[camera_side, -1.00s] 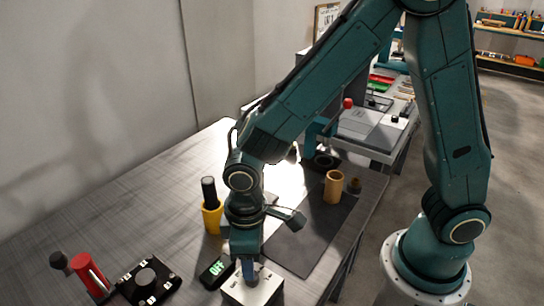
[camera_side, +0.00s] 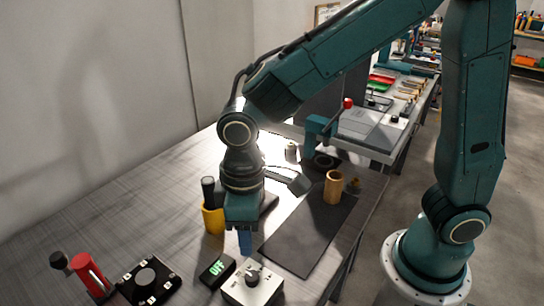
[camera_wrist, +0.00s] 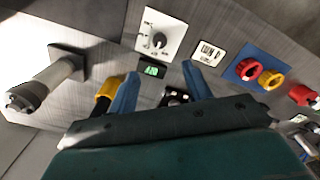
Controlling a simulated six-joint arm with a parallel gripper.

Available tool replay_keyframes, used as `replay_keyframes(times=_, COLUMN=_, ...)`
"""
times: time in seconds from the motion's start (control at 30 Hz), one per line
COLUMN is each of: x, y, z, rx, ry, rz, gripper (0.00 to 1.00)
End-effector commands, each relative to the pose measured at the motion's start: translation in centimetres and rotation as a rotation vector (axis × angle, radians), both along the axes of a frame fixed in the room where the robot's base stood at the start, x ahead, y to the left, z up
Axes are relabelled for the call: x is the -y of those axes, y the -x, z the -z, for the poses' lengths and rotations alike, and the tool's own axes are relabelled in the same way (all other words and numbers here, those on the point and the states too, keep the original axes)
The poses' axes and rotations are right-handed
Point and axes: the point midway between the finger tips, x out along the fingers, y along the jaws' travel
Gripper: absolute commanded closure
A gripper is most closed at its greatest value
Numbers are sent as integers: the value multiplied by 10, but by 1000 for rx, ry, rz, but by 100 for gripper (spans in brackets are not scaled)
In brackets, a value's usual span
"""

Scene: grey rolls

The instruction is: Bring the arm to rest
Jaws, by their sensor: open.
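My gripper (camera_side: 245,243) hangs pointing down above the table, empty. Its blue fingers (camera_wrist: 160,73) are apart in the wrist view, with nothing between them. A pale box with a dark knob (camera_side: 248,292) stands on the table just below the fingers in the side view, clear of them. The box also shows at the top of the wrist view (camera_wrist: 170,28). A small black display with green characters (camera_side: 217,268) sits beside the box; it shows between the fingertips in the wrist view (camera_wrist: 152,71).
A yellow cup (camera_side: 213,220) with a black-handled item stands close behind my gripper. A black dial panel (camera_side: 148,281) and a red cylinder (camera_side: 90,273) are at left.

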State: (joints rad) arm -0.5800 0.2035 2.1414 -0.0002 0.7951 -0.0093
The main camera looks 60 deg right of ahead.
Motion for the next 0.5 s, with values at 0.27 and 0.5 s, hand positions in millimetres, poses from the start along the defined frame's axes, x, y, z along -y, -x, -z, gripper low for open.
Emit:
replay_keyframes(times=0.27, x=13, y=0, z=-13, rx=23, ry=-14, rz=33, gripper=51)
replay_keyframes(times=0.5, x=48, y=4, z=-45, rx=89, ry=-51, rz=121, gripper=51)
